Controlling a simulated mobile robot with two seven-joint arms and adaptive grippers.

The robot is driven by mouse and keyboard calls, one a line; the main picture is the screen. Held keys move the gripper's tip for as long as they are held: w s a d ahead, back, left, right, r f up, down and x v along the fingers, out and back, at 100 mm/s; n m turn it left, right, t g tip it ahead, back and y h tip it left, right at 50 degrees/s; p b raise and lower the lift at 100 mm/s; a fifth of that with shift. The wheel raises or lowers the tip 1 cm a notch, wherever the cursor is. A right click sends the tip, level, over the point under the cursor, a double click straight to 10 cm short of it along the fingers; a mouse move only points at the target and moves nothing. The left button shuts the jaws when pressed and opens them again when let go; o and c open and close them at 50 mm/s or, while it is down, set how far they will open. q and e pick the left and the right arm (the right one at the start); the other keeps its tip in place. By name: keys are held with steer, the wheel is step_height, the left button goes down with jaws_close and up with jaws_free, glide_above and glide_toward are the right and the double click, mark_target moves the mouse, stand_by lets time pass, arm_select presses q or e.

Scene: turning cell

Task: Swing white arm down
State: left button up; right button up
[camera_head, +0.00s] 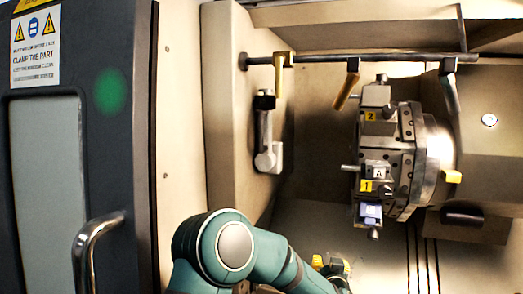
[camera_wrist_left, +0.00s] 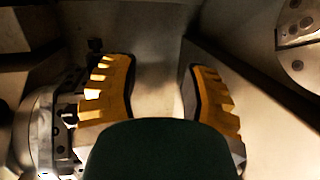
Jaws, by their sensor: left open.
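The white arm (camera_head: 265,132) is on the left inner wall of the machine in the head view. It stands upright, with a black tip at the top and a pale pivot block at the bottom. My left gripper (camera_head: 332,270) is low in the head view, below and to the right of the white arm and apart from it. In the left wrist view, the yellow fingers of my left gripper (camera_wrist_left: 164,95) are spread, with nothing between them. I cannot make out the white arm in that view. My right gripper is not in view.
The turret (camera_head: 400,160) with numbered tool holders stands to the right. A horizontal bar (camera_head: 330,58) with yellow-tipped nozzles (camera_head: 279,75) runs above. The dark door (camera_head: 105,50) with its metal handle (camera_head: 85,250) is at the left. Open space lies between white arm and turret.

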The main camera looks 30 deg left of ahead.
arm_select(q)
step_height(320, 180, up, 20)
steer(key=s+a+n+y, duration=0.2)
steer(key=n+y, duration=0.3)
steer(key=y, duration=0.2)
steer(key=n+g+y, duration=0.3)
steer(key=n+g, duration=0.2)
steer(key=g, duration=0.4)
glide_toward(262, 135)
steer(key=x, duration=1)
steer(key=shift+w+a, duration=0.2)
steer(key=shift+a, duration=0.15)
steer(key=shift+o, duration=0.2)
jaws_close()
